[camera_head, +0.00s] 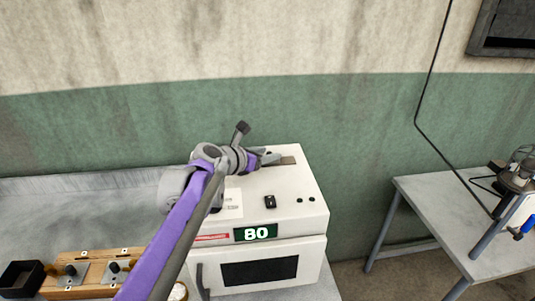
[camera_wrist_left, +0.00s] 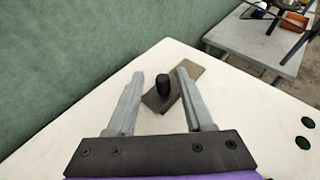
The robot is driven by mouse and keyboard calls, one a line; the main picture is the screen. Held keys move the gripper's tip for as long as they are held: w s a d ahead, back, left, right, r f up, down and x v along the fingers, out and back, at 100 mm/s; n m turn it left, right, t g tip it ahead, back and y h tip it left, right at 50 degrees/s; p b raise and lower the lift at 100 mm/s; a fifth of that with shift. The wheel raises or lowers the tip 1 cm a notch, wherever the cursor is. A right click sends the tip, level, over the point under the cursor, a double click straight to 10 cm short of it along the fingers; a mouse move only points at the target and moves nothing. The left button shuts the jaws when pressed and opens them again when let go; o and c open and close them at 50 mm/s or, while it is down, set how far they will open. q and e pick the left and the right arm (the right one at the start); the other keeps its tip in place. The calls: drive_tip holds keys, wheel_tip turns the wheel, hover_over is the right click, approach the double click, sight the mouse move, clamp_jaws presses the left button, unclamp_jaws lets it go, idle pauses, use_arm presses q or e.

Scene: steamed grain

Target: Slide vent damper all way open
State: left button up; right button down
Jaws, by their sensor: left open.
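The vent damper is a flat grey-brown plate (camera_wrist_left: 188,74) with a short black knob (camera_wrist_left: 162,85), on the white top of the oven-like box (camera_head: 311,183). In the head view, part of the plate (camera_head: 288,160) shows beyond my left gripper (camera_head: 270,160), which hides the knob. My left gripper (camera_wrist_left: 160,82) is open over the box top. In the left wrist view the knob stands upright between its two grey fingers, with a gap on each side. The plate lies slanted and its far end reaches past the right finger. My right gripper is not in view.
The box front has a display reading 80 (camera_head: 255,232) and a windowed door (camera_head: 260,271). A wooden block (camera_head: 75,285) with fittings is at lower left. A side table (camera_head: 440,205) with equipment stands right, across a floor gap.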

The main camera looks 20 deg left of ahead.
use_arm(q)
drive_tip(key=v, duration=1)
drive_tip(key=shift+s+a, duration=0.1)
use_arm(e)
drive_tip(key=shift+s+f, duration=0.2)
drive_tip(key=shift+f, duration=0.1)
use_arm(q)
drive_tip(key=shift+f, duration=0.1)
